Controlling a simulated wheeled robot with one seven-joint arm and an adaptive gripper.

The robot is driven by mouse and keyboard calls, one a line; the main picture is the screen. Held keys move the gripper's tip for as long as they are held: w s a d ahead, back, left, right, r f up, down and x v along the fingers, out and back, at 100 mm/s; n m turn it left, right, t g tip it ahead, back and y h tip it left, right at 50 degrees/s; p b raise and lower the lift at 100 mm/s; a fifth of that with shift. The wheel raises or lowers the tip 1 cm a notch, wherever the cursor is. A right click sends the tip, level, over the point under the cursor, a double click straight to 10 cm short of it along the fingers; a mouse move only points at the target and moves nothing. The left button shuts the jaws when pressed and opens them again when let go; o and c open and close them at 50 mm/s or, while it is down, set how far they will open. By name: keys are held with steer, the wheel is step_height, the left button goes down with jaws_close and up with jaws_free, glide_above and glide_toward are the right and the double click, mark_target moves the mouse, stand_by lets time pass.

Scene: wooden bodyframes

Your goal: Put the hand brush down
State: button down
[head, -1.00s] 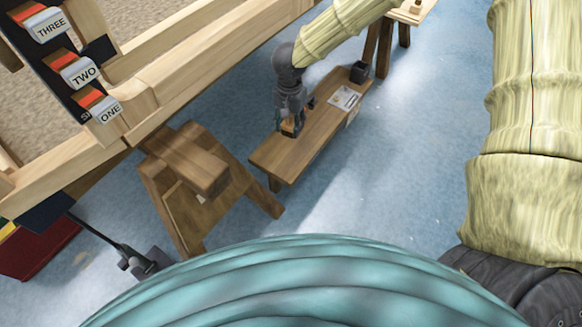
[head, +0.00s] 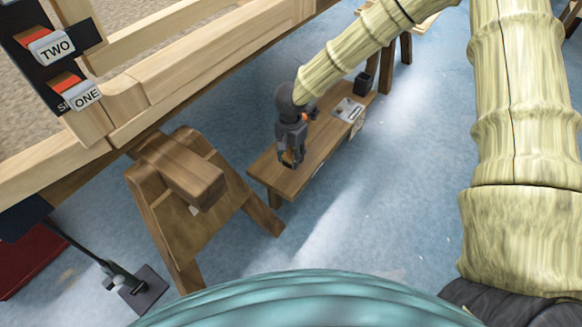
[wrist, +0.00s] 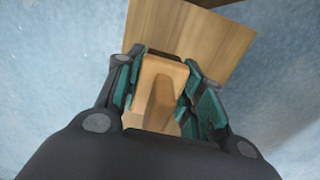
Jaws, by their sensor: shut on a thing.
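My gripper (head: 290,160) is over the near end of a low wooden bench (head: 278,183), pointing down. It is shut on the hand brush, whose tan wooden body (wrist: 162,75) shows between the green-lined fingers in the wrist view. In the head view only a small brownish part of the brush shows at the fingertips. The bench top (wrist: 195,35) lies beyond the brush in the wrist view. I cannot tell whether the brush touches the bench. The brush's far side and bristles are hidden.
A dark box (head: 363,83) and a pale flat item (head: 347,110) stand toward the bench's far end. A wooden sawhorse (head: 180,190) is left of the bench, under a large wooden frame (head: 190,60). Blue floor is open to the right.

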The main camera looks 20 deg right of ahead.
steer(key=shift+f+b, duration=1)
steer(key=shift+f, duration=1.25)
steer(key=shift+f, duration=0.1)
steer(key=c, duration=0.9)
jaws_free()
step_height(320, 180, up, 12)
steer(key=p, duration=0.5)
